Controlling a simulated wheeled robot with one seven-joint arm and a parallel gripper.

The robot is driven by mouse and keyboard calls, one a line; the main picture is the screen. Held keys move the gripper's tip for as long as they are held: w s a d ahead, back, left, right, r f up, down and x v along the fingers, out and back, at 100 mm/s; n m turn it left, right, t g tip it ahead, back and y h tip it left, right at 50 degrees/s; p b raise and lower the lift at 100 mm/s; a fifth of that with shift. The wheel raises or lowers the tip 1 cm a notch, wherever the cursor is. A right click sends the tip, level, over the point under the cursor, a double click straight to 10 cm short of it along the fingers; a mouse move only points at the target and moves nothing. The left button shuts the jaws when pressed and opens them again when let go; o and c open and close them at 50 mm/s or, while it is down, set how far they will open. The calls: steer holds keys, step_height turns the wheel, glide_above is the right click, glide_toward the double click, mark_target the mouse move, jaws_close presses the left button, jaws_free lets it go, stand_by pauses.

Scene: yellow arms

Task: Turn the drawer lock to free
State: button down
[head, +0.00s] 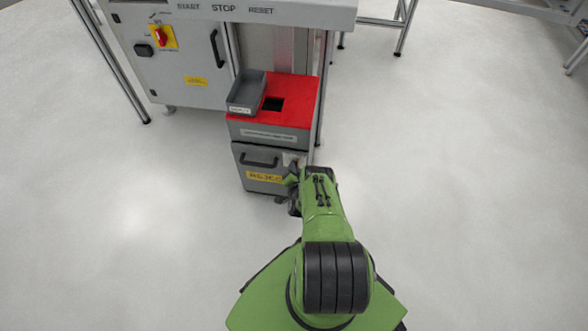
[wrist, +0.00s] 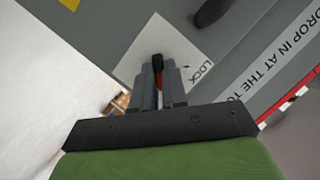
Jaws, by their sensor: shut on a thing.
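The drawer front (head: 258,170) is grey, with a dark handle and a yellow label, on the lower part of a red-topped cabinet (head: 305,97). A pale plate marked LOCK (wrist: 185,45) shows in the wrist view, with a small black lock knob (wrist: 158,61) at its middle. My gripper (wrist: 159,75) is shut on the knob, its two fingers on either side of it. In the head view my gripper (head: 294,180) is at the drawer's upper right, where my arm hides much of the plate. Something orange shows between the fingers; the lock's exact setting is unclear.
A grey bin (head: 246,92) sits on the red top beside a dark square opening (head: 273,104). The drawer handle (head: 260,161) is left of the lock. A machine cabinet with a red rotary switch (head: 161,36) stands behind left. The floor around is clear.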

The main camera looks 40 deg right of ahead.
steer(key=shift+m, duration=0.4)
stand_by(0.3)
steer(key=c, duration=1.2)
jaws_free()
steer(key=shift+o, duration=0.2)
